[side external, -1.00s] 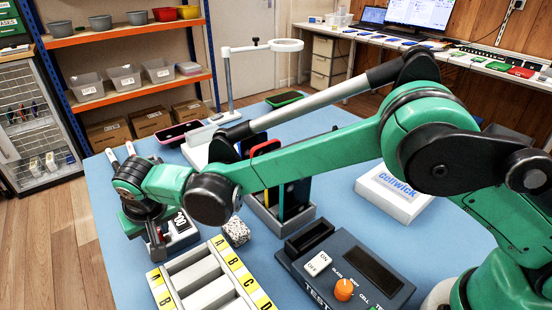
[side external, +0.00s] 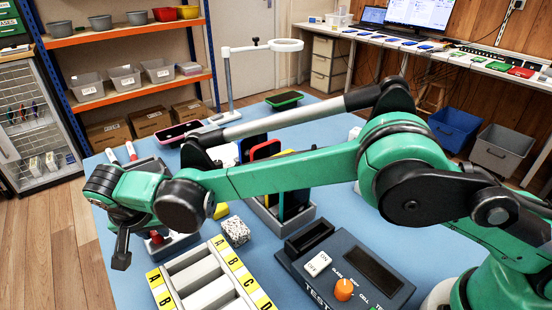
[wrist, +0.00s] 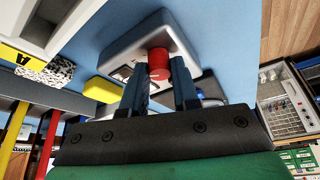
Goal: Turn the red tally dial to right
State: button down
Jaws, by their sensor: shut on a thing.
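The red tally dial (wrist: 158,62) sits on top of a grey box-shaped tally unit (wrist: 133,47) in the wrist view. The dial also shows in the side external view (side external: 155,237), partly hidden by my gripper. My gripper (wrist: 159,80) has its two dark fingers closed on either side of the red dial. A thin white mark shows on the dial's side. In the side external view, my gripper (side external: 138,240) is low over the tally unit at the left front of the blue table, and one dark finger part sticks out left.
A speckled block (side external: 235,231) and a grey rack with yellow A to D labels (side external: 160,291) stand close to the right. A slotted holder with upright phones (side external: 283,222) and a tester with an orange knob (side external: 344,289) lie farther right.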

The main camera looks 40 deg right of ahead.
jog(key=c, duration=0.7)
grip_release()
jog(key=shift+o, duration=0.2)
jog(key=v, duration=0.5)
jog(key=shift+r, duration=0.3)
